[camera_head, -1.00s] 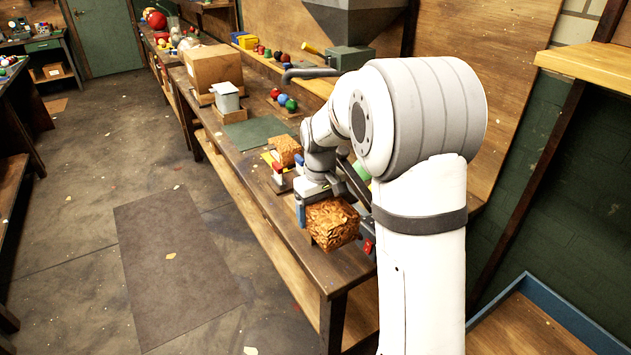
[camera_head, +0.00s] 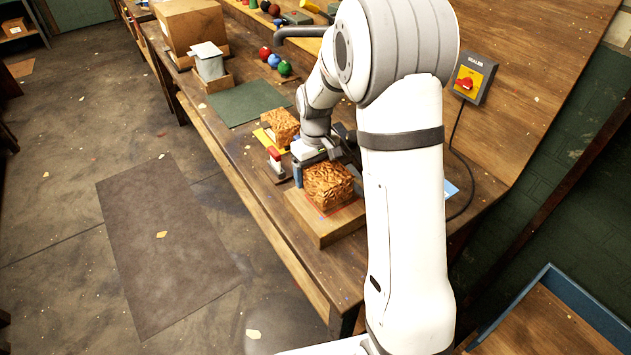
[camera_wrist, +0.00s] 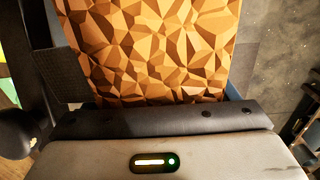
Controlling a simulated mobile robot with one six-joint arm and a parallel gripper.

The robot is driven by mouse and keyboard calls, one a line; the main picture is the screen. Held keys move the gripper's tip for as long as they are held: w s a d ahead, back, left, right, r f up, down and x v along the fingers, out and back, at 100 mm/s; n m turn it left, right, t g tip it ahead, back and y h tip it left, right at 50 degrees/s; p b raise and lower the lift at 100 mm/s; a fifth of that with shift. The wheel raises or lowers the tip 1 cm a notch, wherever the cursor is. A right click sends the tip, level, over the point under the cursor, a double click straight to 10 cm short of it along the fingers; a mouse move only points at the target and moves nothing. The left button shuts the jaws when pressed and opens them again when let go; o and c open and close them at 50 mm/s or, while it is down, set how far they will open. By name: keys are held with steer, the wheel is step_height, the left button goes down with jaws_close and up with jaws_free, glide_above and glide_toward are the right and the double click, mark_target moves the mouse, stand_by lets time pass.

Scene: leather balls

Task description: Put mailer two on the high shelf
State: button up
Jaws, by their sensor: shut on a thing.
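A brown box-shaped parcel with a faceted surface (camera_head: 328,186) is at my gripper (camera_head: 312,165), near the front of the workbench. My gripper is shut on it. In the wrist view the parcel (camera_wrist: 155,50) fills the upper middle, right against the gripper's palm. A second, similar parcel (camera_head: 281,124) sits further back on a yellow pad (camera_head: 263,136). I cannot read any label that tells which is mailer two. The far side of the held parcel and the fingertips are hidden. A high shelf is not clearly in view.
A wooden board with a red marking (camera_head: 318,228) lies below the held parcel; I cannot tell if they touch. A red-handled stamp (camera_head: 275,160) stands beside the second parcel. A green mat (camera_head: 240,104) lies behind. A switch box (camera_head: 473,80) is on the back panel.

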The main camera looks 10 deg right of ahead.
steer(key=shift+s+a+f+p, duration=0.1)
steer(key=shift+f+p, duration=0.1)
steer(key=shift+f, duration=0.95)
steer(key=shift+a+f+p, duration=0.1)
steer(key=shift+f+p, duration=0.05)
steer(key=shift+f, duration=0.95)
steer(key=shift+f, duration=0.2)
steer(key=o, duration=1)
steer(key=shift+r, duration=0.1)
